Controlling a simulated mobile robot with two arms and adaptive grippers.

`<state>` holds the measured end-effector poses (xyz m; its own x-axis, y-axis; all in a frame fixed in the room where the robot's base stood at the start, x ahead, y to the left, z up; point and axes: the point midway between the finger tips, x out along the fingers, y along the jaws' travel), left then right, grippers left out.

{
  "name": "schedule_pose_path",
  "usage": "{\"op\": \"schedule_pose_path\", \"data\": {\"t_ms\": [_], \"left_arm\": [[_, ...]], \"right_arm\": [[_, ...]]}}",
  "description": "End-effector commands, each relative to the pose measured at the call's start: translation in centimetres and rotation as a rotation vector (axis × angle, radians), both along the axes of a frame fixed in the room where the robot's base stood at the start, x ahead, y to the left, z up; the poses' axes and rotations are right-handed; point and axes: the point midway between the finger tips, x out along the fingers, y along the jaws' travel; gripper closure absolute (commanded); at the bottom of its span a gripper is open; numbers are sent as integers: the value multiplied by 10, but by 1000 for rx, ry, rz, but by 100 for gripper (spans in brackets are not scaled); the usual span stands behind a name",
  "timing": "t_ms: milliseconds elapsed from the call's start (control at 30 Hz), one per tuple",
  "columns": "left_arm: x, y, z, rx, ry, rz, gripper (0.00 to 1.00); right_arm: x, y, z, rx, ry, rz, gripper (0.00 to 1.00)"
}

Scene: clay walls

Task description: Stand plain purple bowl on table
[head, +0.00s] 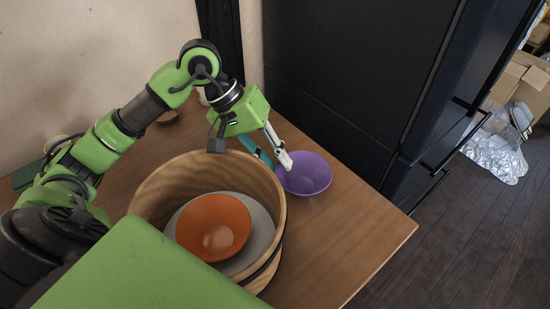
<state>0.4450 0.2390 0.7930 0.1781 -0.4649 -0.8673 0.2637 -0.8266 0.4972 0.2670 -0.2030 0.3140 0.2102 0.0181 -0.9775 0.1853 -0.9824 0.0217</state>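A plain purple bowl (309,176) is on the right part of the wooden table (350,235), just right of a wooden tub. My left gripper (283,166) reaches down from the upper left to the bowl's left side. One pale finger overlaps the bowl's left rim and inside. The other finger is partly hidden behind it, so I cannot tell whether the fingers grip the rim. The bowl looks roughly upright, slightly tilted at most. I cannot tell whether its base touches the table. My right gripper does not show.
The wooden tub (158,184) holds an orange bowl (213,228) on a grey dish (262,232). A dark cabinet (340,75) stands behind the table. Bare tabletop lies at the front right, up to the table's edge. Cardboard boxes (520,85) and crumpled foil (493,155) lie far right.

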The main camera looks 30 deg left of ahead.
Motion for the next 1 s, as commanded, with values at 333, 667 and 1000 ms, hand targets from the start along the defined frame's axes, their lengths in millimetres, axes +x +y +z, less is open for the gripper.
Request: {"op": "schedule_pose_path", "data": {"t_ms": [333, 667, 1000], "left_arm": [[-3, 14, 25, 5, -5, 4, 79], [-16, 46, 86, 2, -3, 3, 79], [-21, 56, 106, 0, 0, 0, 79]], "right_arm": [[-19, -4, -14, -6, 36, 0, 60], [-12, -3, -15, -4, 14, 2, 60], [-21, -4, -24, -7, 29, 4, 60]]}}
